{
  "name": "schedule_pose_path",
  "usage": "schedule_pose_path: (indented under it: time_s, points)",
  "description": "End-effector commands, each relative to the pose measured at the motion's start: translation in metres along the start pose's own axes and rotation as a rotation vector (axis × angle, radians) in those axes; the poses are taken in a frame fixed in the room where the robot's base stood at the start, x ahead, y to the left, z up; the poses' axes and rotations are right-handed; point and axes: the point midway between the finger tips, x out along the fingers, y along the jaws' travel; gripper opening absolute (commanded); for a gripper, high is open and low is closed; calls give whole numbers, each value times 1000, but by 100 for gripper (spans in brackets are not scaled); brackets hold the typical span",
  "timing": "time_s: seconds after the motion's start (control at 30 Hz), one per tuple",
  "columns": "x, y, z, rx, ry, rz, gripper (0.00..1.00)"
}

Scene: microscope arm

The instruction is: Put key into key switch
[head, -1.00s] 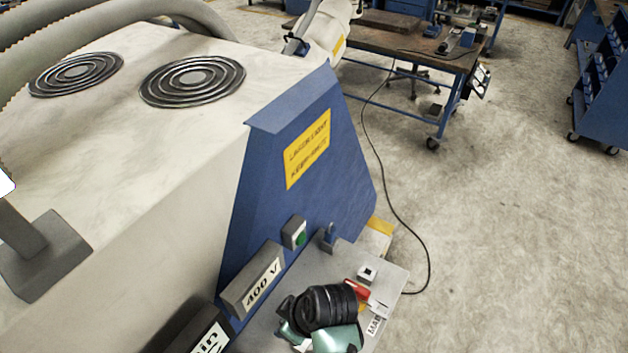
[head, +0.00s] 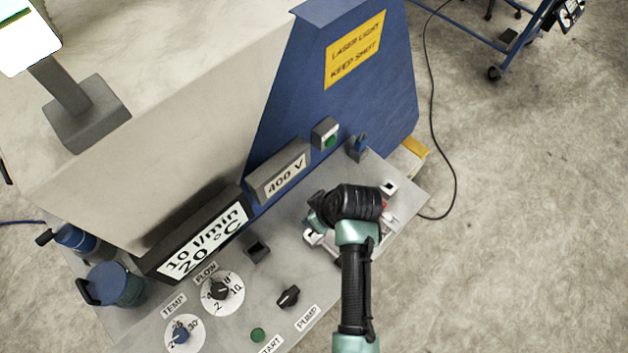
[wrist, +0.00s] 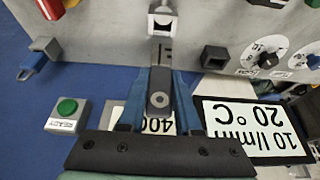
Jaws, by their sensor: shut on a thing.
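A small grey key (wrist: 158,98) with a round hole in its bow stands between the two blue fingers of my gripper (wrist: 158,92) in the wrist view. My gripper is shut on it. Its narrow end points up the picture at a pale, square key switch (wrist: 162,20) with a dark opening. The key's tip shows just below the switch; I cannot tell whether they touch. In the head view my gripper (head: 316,222) is low over the grey panel, partly covered by my wrist. The key cannot be made out there.
A block with a blue handle (head: 358,146) and a pale square switch (head: 389,188) lie beyond my wrist.

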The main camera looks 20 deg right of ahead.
Motion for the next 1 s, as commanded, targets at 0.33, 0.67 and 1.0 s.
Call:
schedule_pose_path:
  time_s: [0.33, 0.67, 1.0]
  points:
    - [34, 0, 14, 0, 1, 0, 0]
    - [42, 0, 17, 0, 1, 0, 0]
    - [42, 0, 17, 0, 1, 0, 0]
